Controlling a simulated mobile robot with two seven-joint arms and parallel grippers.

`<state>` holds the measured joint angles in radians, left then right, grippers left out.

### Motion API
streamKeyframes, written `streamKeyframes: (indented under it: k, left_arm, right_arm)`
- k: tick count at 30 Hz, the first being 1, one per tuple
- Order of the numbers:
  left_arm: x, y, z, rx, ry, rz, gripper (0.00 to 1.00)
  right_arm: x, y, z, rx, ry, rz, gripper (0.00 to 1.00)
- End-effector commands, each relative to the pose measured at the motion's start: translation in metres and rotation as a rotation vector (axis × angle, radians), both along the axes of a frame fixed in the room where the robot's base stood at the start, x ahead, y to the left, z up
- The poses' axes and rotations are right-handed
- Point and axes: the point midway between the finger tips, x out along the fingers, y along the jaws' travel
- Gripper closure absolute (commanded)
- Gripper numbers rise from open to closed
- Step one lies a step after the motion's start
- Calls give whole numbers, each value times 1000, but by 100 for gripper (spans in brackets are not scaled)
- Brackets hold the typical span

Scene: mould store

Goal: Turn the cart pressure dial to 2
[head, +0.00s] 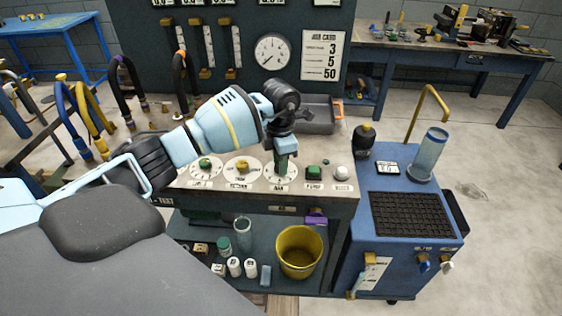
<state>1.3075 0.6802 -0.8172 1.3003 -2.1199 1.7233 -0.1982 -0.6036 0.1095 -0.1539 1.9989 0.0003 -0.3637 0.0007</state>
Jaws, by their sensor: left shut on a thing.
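Three round white dials stand in a row on the bench top: a left dial with a green knob (205,163), a middle dial with a yellow knob (242,166) and a right dial (281,180). The label under the right dial seems to read BAR. My left gripper (283,152) points down over the right dial and is shut on its green knob. The gripper hides part of that dial, and its scale numbers are too small to read. My right gripper is not in view.
A green button (314,172) and a white knob (341,172) sit right of the dials. A grey tray (318,127) lies behind. The back panel carries a gauge (272,52) and a job card (324,55) reading 3, 5, 50. A blue cart (400,255) stands at right.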

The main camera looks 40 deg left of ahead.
Motion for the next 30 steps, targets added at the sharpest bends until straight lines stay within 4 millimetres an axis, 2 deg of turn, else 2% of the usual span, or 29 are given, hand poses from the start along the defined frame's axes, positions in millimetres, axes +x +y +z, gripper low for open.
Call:
streamKeyframes:
  k: [6,15,30]
  left_arm:
    - [0,1,-1,2,1,-178,94]
    - [0,0,-1,1,2,-354,94]
    - [0,0,-1,1,2,-432,94]
  right_arm:
    - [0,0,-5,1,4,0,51]
    - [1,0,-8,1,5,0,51]
    - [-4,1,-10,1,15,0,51]
